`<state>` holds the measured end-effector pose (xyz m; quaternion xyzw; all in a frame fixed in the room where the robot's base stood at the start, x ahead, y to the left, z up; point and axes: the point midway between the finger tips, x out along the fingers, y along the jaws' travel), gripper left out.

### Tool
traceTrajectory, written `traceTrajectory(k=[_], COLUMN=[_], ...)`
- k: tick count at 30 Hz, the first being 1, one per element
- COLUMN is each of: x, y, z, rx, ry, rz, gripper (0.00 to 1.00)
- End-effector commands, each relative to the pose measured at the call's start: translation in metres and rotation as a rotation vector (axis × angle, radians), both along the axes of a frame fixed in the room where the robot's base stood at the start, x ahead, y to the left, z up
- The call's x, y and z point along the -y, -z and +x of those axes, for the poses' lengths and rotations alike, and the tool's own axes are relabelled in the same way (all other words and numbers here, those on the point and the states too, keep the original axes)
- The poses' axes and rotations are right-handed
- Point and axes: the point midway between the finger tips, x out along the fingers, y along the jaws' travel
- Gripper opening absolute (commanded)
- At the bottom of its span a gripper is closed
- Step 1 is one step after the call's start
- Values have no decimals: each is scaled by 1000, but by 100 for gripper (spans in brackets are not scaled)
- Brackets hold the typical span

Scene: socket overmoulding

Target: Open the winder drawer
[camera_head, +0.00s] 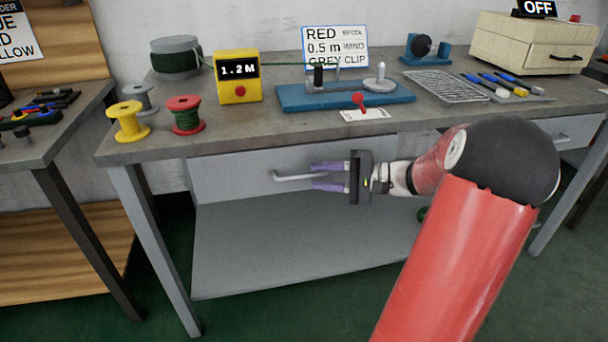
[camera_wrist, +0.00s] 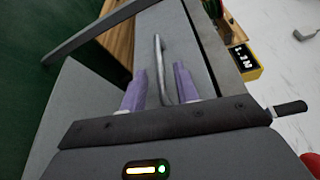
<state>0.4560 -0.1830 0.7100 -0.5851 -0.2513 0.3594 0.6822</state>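The winder drawer (camera_head: 235,175) is a grey front under the workbench top, and it looks closed. Its pale bar handle (camera_head: 292,177) runs sideways across the front. My gripper (camera_head: 314,177) is at the handle's right end, one purple finger above the bar and one below. In the wrist view, the handle (camera_wrist: 158,60) reaches between the two fingers of my gripper (camera_wrist: 160,82), which stand apart with a gap beside the bar. The drawer front (camera_wrist: 185,45) lies just beyond. Whether a finger touches the bar cannot be told.
The workbench (camera_head: 240,125) carries a blue winder (camera_head: 345,97), a yellow length counter (camera_head: 238,78), spools and tools. A second drawer (camera_head: 575,133) is at the right. Another table (camera_head: 60,140) stands at the left.

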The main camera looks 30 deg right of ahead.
Motion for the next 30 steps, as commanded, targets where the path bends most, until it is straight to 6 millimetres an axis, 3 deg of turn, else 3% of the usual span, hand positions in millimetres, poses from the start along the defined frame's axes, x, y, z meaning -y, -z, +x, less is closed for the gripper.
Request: traceTrajectory(k=[7,18,25,30], x=[-28,-33,-33,-33], y=[3,4,4,4], z=[21,26,26,25], rx=[-1,-2,-3,-3], ry=[-2,0,0,0], rz=[-1,-2,-2,-2], gripper=[31,31,2,0])
